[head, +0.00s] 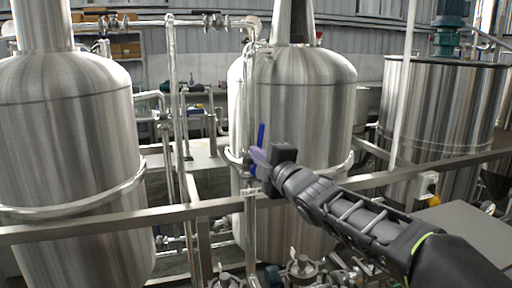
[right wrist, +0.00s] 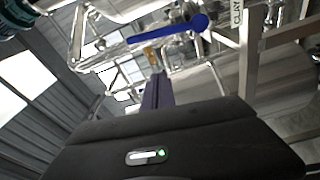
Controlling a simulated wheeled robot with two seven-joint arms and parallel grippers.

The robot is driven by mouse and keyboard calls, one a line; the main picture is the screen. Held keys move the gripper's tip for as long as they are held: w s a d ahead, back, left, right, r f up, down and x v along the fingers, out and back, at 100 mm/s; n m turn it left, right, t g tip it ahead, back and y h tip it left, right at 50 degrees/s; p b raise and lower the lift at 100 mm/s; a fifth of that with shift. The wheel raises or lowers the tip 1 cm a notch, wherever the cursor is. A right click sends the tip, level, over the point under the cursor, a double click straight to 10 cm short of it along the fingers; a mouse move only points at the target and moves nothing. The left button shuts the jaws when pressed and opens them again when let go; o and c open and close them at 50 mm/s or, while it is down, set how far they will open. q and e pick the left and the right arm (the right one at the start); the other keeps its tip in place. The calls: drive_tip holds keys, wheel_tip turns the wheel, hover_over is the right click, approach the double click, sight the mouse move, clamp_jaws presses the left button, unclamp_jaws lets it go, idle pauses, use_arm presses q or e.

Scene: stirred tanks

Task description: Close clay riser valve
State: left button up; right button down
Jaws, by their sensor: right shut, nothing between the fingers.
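The clay riser valve has a blue lever handle (head: 261,134) that stands nearly upright on a vertical steel pipe in front of the middle tank. In the right wrist view the blue handle (right wrist: 165,37) crosses the upper middle, with its rounded end to the right. A white label reading "CLAY" (right wrist: 237,12) is just right of it. My right gripper (head: 257,156) is shut and empty, close beside the handle's lower part. Its fingers (right wrist: 155,88) point toward the handle; I cannot tell whether they touch it. The valve body is partly hidden by the gripper. My left gripper is out of view.
Large steel tanks stand at left (head: 65,120), middle (head: 310,100) and right (head: 440,100). Several pipes and valve fittings (head: 302,268) crowd the bottom middle.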

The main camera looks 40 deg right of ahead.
sight(259, 146)
drive_tip(key=w+d+p, duration=0.4)
drive_tip(key=w+d, duration=0.1)
drive_tip(key=w, duration=0.2)
drive_tip(key=shift+w+d+f+p, duration=0.15)
drive_tip(key=shift+w+f+p, duration=0.1)
drive_tip(key=shift+w+p, duration=0.1)
idle(0.4)
